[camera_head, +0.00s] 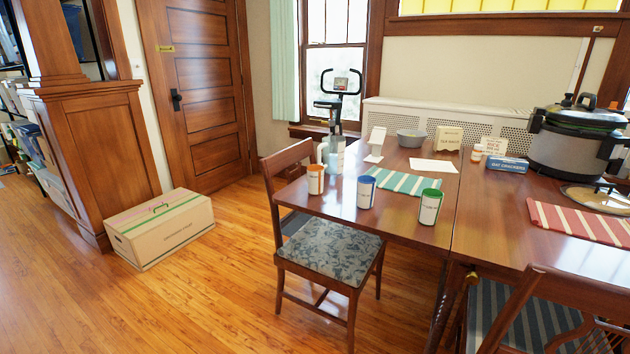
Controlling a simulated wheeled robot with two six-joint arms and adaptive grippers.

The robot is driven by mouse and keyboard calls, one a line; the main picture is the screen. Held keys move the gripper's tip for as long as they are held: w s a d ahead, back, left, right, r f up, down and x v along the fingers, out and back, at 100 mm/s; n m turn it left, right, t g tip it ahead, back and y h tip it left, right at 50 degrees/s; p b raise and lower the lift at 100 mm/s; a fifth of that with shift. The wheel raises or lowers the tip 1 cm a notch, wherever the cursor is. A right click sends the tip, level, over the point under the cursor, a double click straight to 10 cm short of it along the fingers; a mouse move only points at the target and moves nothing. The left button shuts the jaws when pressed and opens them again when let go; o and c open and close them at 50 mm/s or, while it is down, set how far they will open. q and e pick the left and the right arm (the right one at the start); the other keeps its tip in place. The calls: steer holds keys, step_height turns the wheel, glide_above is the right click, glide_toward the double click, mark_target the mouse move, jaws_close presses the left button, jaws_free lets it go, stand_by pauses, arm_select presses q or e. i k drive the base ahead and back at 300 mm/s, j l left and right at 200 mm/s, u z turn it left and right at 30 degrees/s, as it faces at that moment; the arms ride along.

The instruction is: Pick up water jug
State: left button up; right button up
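The likely water jug (337,146) is a pale grey-blue vessel with a light handle on its left side. It stands upright near the far left corner of the wooden table (405,218), behind the near chair's backrest. A small light-blue cup (334,167) stands in front of it and hides part of its lower body. The jug is small in this view, so I cannot tell whether it holds water. Neither of my grippers shows in the head view.
Several lidded canisters, one orange-topped (316,183), stand nearer on the table. A chair (325,250) stands at the table's left edge. A cardboard box (160,228) sits on the floor at left. A large cooker (575,148) stands at right. The left-front floor is clear.

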mark_target(333, 147)
steer(key=i+l+u, duration=0.7)
steer(key=i+l, duration=0.05)
steer(key=i, duration=0.1)
